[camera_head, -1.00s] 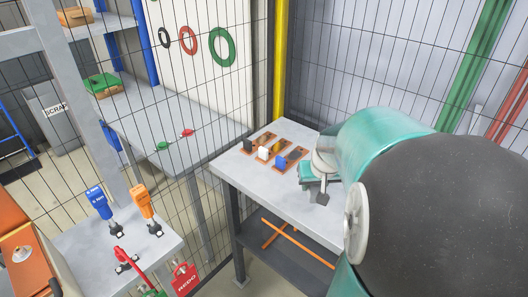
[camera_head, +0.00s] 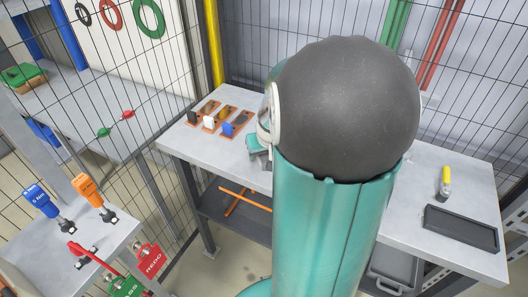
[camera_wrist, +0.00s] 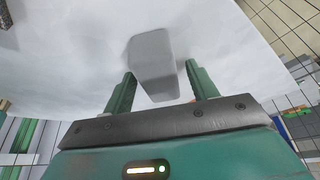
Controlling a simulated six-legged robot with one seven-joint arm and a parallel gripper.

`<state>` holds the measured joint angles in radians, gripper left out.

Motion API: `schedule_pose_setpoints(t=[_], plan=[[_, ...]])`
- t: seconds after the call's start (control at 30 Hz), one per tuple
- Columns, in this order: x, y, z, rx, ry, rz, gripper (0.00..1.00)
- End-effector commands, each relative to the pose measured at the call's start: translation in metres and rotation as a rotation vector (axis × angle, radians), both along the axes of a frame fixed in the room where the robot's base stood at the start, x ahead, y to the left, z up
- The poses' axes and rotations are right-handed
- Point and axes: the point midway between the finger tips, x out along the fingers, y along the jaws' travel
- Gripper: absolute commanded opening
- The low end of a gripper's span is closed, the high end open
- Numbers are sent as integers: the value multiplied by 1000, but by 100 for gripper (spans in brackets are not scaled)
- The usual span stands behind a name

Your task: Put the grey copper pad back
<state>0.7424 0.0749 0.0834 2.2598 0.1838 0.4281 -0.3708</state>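In the wrist view my gripper (camera_wrist: 160,78) has its two green fingers apart, on either side of a plain grey block (camera_wrist: 153,52). A gap shows between the block and the right finger; contact at the left finger is unclear. No copper shows on the block, so I cannot tell if it belongs to the grey copper pad. In the head view my gripper is mostly behind my arm, over the table (camera_head: 180,152). To its left lies a row of copper-coloured pads (camera_head: 222,118) with dark, white and blue upright pieces.
A black tray (camera_head: 461,228) and a yellow-and-black tool (camera_head: 445,183) lie on the table's right part. A mesh fence (camera_head: 170,50) stands behind. At lower left a bench (camera_head: 85,235) holds blue (camera_head: 40,200) and orange (camera_head: 88,190) tools.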

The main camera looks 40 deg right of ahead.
Motion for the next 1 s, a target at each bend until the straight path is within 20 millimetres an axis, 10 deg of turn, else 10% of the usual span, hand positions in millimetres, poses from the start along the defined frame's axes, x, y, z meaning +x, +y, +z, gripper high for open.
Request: schedule_pose_setpoints(t=[0.37,1.0], plan=[[-1,0,6,0,-1,0,58],[-39,19,108,-1,-3,0,58]])
